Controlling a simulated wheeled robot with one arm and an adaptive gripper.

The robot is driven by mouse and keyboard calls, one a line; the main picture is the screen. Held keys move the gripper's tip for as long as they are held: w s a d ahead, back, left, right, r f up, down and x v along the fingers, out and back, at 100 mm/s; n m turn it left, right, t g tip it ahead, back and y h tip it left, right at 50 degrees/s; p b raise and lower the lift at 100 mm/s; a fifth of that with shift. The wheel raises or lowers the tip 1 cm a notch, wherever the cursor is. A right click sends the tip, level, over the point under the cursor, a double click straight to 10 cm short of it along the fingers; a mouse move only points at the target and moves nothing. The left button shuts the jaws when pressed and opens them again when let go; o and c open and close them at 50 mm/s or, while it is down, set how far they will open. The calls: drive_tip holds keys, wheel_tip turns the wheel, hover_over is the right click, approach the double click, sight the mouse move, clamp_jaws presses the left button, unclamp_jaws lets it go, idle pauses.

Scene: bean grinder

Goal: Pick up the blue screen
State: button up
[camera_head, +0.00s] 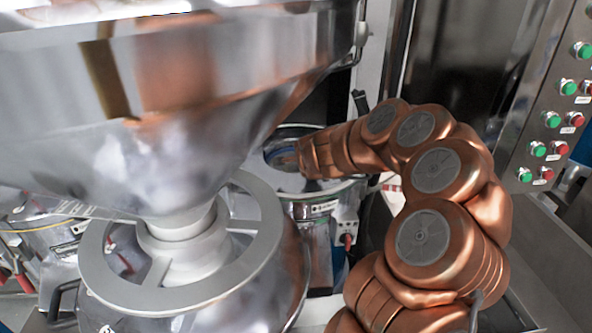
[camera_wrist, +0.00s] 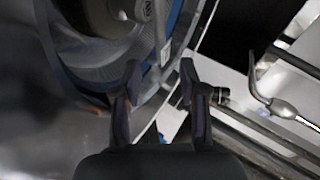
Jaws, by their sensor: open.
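The blue screen (camera_wrist: 92,66) is a round blue part at the upper left of the wrist view, seated inside a round metal housing. In the head view only a small bluish patch shows in the round opening (camera_head: 283,154), beside my arm. My gripper (camera_wrist: 160,70) is open in the wrist view. Its left fingertip overlaps the screen's edge in the picture, and its right fingertip lies by the housing's rim. I cannot tell whether either touches. Nothing is visibly held between the fingers. In the head view my gripper is hidden behind my copper arm.
A large shiny hopper (camera_head: 180,110) on a pale ring (camera_head: 95,262) fills the left of the head view. A panel with green and red buttons (camera_head: 552,119) stands at the right. A bent metal rod (camera_wrist: 262,92) and rails lie right of my gripper.

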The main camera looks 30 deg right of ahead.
drive_tip(key=shift+p+x, duration=0.55)
drive_tip(key=shift+x, duration=2.5)
drive_tip(key=shift+w+a, duration=0.1)
drive_tip(key=shift+a, duration=0.05)
drive_tip(key=shift+c, duration=0.2)
clamp_jaws()
